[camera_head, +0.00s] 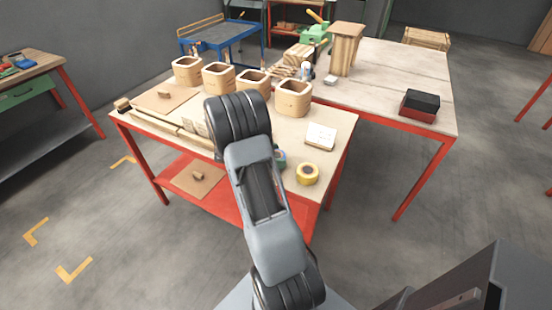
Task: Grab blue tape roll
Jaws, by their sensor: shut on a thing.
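A blue-green roll (280,158) shows as a small part at the right edge of my arm, over the front of the near wooden table. It looks like the blue tape roll, but most of it is hidden behind the arm. A yellow tape roll (307,174) lies flat on the table to its right. My arm rises from the bottom of the view and covers the middle of the table front. My gripper is hidden behind the arm, so its jaws and any contact with the roll cannot be seen.
Several wooden coil forms (293,97) stand in a row along the back of the near table (333,155). A white notepad (321,136) lies at right. Boards (167,98) lie at left. A second table (408,78) behind holds a black-and-red box (419,104).

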